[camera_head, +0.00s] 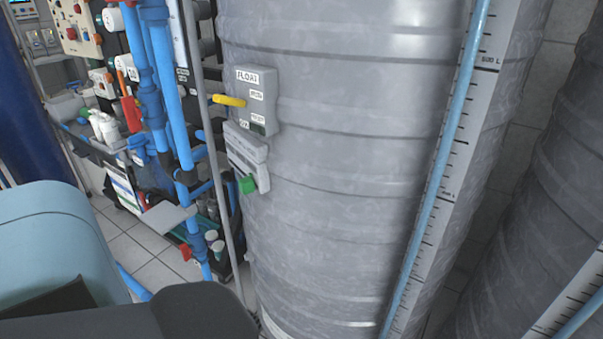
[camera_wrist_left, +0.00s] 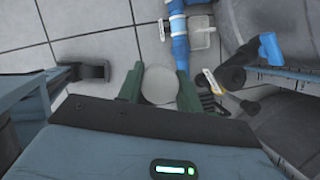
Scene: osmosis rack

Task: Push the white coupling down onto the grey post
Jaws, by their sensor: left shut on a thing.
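In the left wrist view, the white coupling (camera_wrist_left: 159,86) shows as a pale round disc between the two green fingers of my left gripper (camera_wrist_left: 159,78). The gripper is shut on it, with one finger on each side. I see its face nearly end-on, with tiled floor around it. The grey post cannot be made out in either view; it may be hidden behind the coupling. In the head view my own arm fills the lower left, but neither gripper's fingers show there. My right gripper is not seen.
A blue pipe (camera_wrist_left: 180,45) runs just beyond the fingers, beside a small clear box (camera_wrist_left: 203,38). Black fittings (camera_wrist_left: 231,78) lie close to the right. In the head view a large grey tank (camera_head: 340,130) stands beside blue pipework (camera_head: 147,75) and a float box (camera_head: 257,97).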

